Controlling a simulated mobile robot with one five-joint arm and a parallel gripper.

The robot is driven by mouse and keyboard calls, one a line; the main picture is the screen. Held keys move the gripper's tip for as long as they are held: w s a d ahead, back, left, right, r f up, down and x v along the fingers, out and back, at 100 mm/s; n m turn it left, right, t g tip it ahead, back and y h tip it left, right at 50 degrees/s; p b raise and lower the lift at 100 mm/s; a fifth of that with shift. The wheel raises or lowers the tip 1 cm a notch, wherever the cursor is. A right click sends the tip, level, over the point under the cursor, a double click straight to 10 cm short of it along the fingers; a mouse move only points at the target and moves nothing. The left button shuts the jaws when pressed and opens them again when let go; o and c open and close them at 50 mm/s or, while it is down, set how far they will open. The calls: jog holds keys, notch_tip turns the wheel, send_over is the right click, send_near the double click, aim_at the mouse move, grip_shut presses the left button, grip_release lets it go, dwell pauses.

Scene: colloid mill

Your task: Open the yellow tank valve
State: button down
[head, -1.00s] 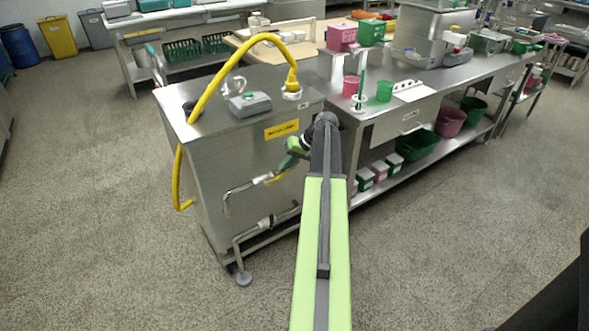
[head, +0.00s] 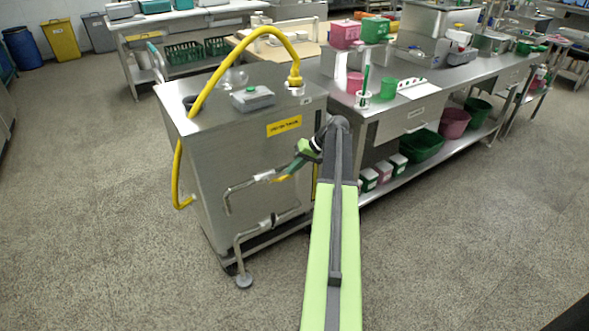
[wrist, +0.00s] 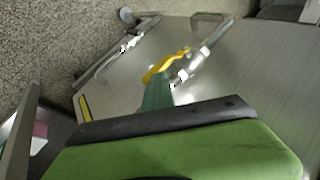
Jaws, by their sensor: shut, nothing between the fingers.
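The yellow tank valve handle (wrist: 167,66) sits on the upper steel pipe at the front of the tank (head: 225,160). In the wrist view it lies just beyond my fingertips. In the head view only a bit of the yellow handle (head: 281,179) shows beside my gripper. My gripper (head: 291,170) is shut and empty, its green fingers pointing down and left toward the handle. In the wrist view the gripper's fingertips (wrist: 160,82) appear at or against the handle's near side; I cannot tell whether they touch.
A lower pipe (head: 255,229) with its own fitting runs below the upper one. A yellow hose (head: 203,96) arches over the tank top. A steel workbench (head: 405,118) with bins stands close on the right. The floor in front is clear.

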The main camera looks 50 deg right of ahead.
jog(key=shift+s+d+f, duration=0.1)
jog(key=shift+s+f, duration=0.15)
dwell(0.3)
notch_tip(320, 180, up, 6)
jog(key=p, duration=0.6)
jog(key=s+d+r+p, duration=0.3)
jog(key=s+d, duration=0.2)
jog(key=d, duration=0.1)
jog(key=shift+s+d, duration=0.15)
jog(key=shift+d, duration=0.2)
